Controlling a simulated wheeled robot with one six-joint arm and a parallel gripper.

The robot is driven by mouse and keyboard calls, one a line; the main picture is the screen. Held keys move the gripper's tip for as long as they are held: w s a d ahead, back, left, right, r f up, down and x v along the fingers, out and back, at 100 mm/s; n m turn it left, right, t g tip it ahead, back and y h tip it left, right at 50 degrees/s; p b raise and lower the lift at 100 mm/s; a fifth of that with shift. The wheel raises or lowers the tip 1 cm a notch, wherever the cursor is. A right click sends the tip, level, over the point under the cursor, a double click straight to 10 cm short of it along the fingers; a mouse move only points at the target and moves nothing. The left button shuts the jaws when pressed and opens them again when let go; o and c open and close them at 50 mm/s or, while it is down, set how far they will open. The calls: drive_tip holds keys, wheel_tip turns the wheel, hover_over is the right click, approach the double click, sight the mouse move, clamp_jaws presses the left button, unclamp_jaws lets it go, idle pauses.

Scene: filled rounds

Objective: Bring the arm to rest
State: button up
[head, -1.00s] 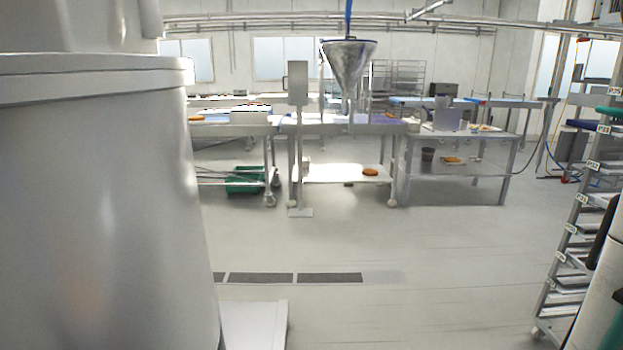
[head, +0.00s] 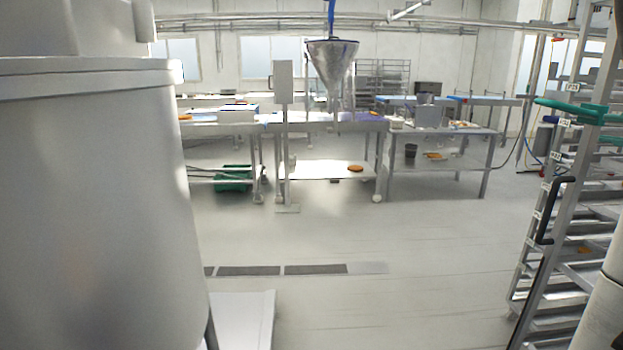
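My gripper is not in the head view. A pale, rounded piece at the lower right edge may be part of my arm, but too little of it shows to tell. No object is seen in my grasp.
A large grey vat (head: 100,210) fills the left side close by. Steel tables (head: 440,165) and a hanging funnel (head: 331,65) are across the room. The floor (head: 400,240) between is clear.

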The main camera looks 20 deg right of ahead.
drive_tip(key=w+a+f+n+g+y, duration=0.2)
drive_tip(key=a+f+n+g+y, duration=0.15)
drive_tip(key=a, duration=0.45)
drive_tip(key=w+a+f+n+g+y, duration=0.2)
drive_tip(key=a+f, duration=0.2)
drive_tip(key=a, duration=0.4)
drive_tip(key=w+a+f+n+g+y, duration=0.2)
drive_tip(key=w+a+f+n+g, duration=0.15)
drive_tip(key=a, duration=0.45)
drive_tip(key=s+a+f+n+g+h, duration=0.5)
drive_tip(key=s+a+f+n+g, duration=0.1)
drive_tip(key=s+a+f+n, duration=0.5)
drive_tip(key=shift+s+a+f, duration=0.2)
drive_tip(key=shift+s, duration=0.45)
drive_tip(key=shift+h, duration=0.25)
